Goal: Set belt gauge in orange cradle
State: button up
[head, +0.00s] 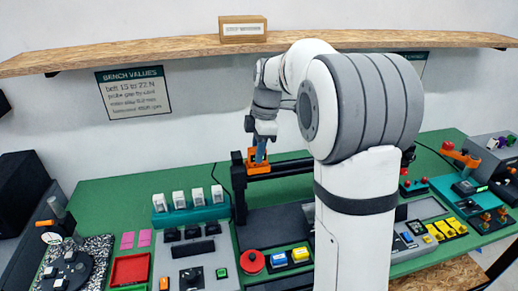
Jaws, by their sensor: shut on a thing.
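My gripper (262,141) is at the upper middle of the head view, pointing down over the black-framed printer. It is shut on a small blue-grey piece that looks like the belt gauge (261,153); its details are too small to read. An orange part (257,169) sits on the printer's black crossbar directly below the piece; I cannot tell whether they touch. Another orange holder-like piece (460,156) stands at the far right of the bench. I cannot tell which of these is the orange cradle. My arm hides much of the printer's right side.
The green bench (105,195) holds a teal rack of white-topped items (190,212), a red tray (130,268), a red button (252,262) and yellow blocks (445,229). A wooden shelf (150,58) with a small box (242,29) runs above. Bare green bench lies at the left rear.

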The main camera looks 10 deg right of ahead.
jog(key=shift+f, duration=0.3)
jog(key=o, duration=1.1)
jog(key=r, duration=0.5)
jog(key=d+r+b, duration=0.1)
jog(key=r, duration=0.1)
jog(key=shift+r, duration=0.4)
jog(key=s+m, duration=0.3)
jog(key=s, duration=0.1)
jog(key=s+f+m+t, duration=0.1)
jog(key=s+m, duration=0.2)
jog(key=s, duration=0.2)
jog(key=s+a+f+m+h, duration=0.1)
jog(key=s+m, duration=0.1)
jog(key=s, duration=0.2)
jog(key=shift+s+f+m+t, duration=0.1)
jog(key=shift+s+m+t, duration=0.2)
jog(key=shift+m, duration=0.1)
jog(key=s+f+m, duration=0.2)
jog(key=s+m, duration=0.1)
jog(key=s, duration=0.1)
jog(key=s+f+m+t, duration=0.1)
jog(key=s+f+m, duration=0.2)
jog(key=s, duration=0.1)
jog(key=s+f+m, duration=0.3)
jog(key=s, duration=0.1)
jog(key=shift+s+f+t+h, duration=0.15)
jog(key=shift+s+t+h, duration=0.2)
jog(key=shift+t+h, duration=0.05)
jog(key=shift+c, duration=0.2)
